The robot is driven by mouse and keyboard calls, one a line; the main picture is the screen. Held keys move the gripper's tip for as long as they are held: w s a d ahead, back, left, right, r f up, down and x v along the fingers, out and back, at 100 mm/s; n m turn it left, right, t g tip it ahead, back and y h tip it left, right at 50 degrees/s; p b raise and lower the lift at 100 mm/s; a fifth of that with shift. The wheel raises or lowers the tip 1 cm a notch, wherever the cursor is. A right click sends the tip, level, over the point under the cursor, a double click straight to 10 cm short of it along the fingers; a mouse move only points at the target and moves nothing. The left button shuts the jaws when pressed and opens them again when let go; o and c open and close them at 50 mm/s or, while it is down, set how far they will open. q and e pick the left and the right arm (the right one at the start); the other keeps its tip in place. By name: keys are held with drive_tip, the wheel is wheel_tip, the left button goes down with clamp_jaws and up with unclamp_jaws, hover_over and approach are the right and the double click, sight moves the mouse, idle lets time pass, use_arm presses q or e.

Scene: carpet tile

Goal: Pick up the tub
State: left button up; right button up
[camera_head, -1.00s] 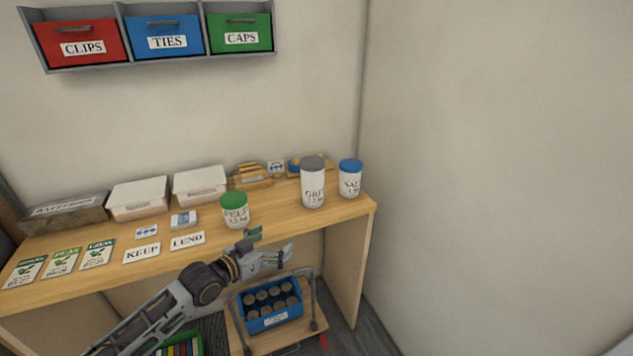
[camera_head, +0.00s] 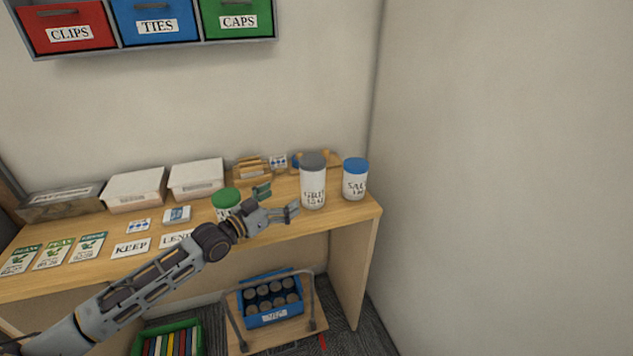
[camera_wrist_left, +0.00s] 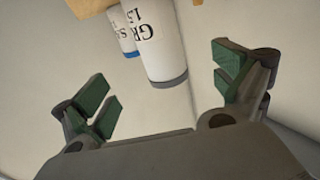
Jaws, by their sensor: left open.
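Three white tubs stand on the wooden bench: a tall grey-lidded one (camera_head: 313,188), a blue-lidded one (camera_head: 354,184) to its right and a green-lidded one (camera_head: 226,200) to the left. My left gripper (camera_head: 277,200) is open and empty, just left of the grey-lidded tub, its fingers pointing toward it. My forearm partly hides the green-lidded tub. In the left wrist view, the grey-lidded tub (camera_wrist_left: 156,48) shows ahead between the spread fingers (camera_wrist_left: 168,88), apart from them, with the blue-lidded tub (camera_wrist_left: 127,36) partly behind it. My right gripper is not in view.
White boxes (camera_head: 197,180) and a wooden organiser (camera_head: 252,170) line the back of the bench (camera_head: 345,213). Cards (camera_head: 131,247) lie at the front left. A trolley with a blue crate (camera_head: 272,318) stands below. A wall closes the right side.

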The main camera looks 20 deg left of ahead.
sight(304, 184)
use_arm(q)
drive_tip(key=shift+s, duration=0.1)
idle(0.3)
drive_tip(key=shift+x, duration=4.35)
drive_tip(key=shift+x, duration=2.4)
drive_tip(key=shift+f, duration=0.1)
